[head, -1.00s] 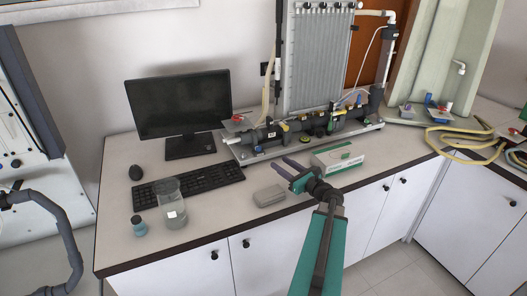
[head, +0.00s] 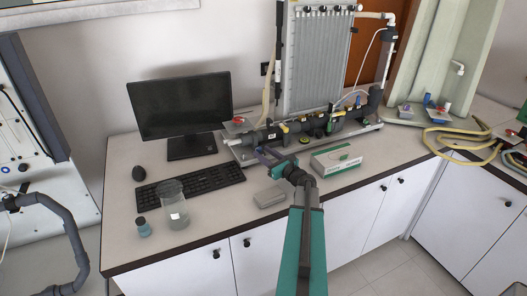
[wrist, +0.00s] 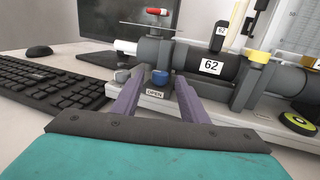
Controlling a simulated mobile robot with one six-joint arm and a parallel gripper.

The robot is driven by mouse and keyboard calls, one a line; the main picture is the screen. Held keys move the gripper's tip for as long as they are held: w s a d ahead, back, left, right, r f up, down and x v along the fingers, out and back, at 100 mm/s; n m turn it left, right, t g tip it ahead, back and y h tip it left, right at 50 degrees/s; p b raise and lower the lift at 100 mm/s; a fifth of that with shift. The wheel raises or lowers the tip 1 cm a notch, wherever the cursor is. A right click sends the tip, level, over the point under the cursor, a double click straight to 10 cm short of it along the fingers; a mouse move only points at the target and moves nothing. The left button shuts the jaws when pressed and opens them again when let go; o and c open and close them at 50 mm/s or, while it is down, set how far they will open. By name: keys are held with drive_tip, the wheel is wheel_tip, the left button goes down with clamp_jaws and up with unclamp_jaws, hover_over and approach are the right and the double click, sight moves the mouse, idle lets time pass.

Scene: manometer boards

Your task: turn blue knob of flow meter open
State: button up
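The flow meter is a dark horizontal pipe assembly (head: 290,132) on a grey base at the back of the bench; its label 62 shows in the wrist view (wrist: 211,66). The small blue knob (wrist: 160,77) sits low on its front, above an OPEN label (wrist: 155,93). My gripper (head: 265,154) is at the front of the assembly. In the wrist view its two purple fingers (wrist: 160,78) are apart, with the blue knob between their tips in the picture. I cannot tell whether they touch it. The knob is not discernible in the head view.
A red-handled valve (wrist: 158,12) stands above the knob. A yellow-topped fitting (wrist: 260,57) is to the right. A keyboard (head: 191,186), monitor (head: 181,105) and beaker (head: 173,207) are left. A grey box (head: 270,197) and a green-white box (head: 336,159) lie near the arm.

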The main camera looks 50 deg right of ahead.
drive_tip(key=shift+w, duration=0.55)
clamp_jaws()
drive_tip(key=shift+d, duration=0.1)
drive_tip(key=shift+d+n+y, duration=0.2)
drive_tip(key=shift+n+y, duration=0.3)
drive_tip(key=shift+y, duration=0.6)
drive_tip(key=shift+n, duration=0.3)
unclamp_jaws()
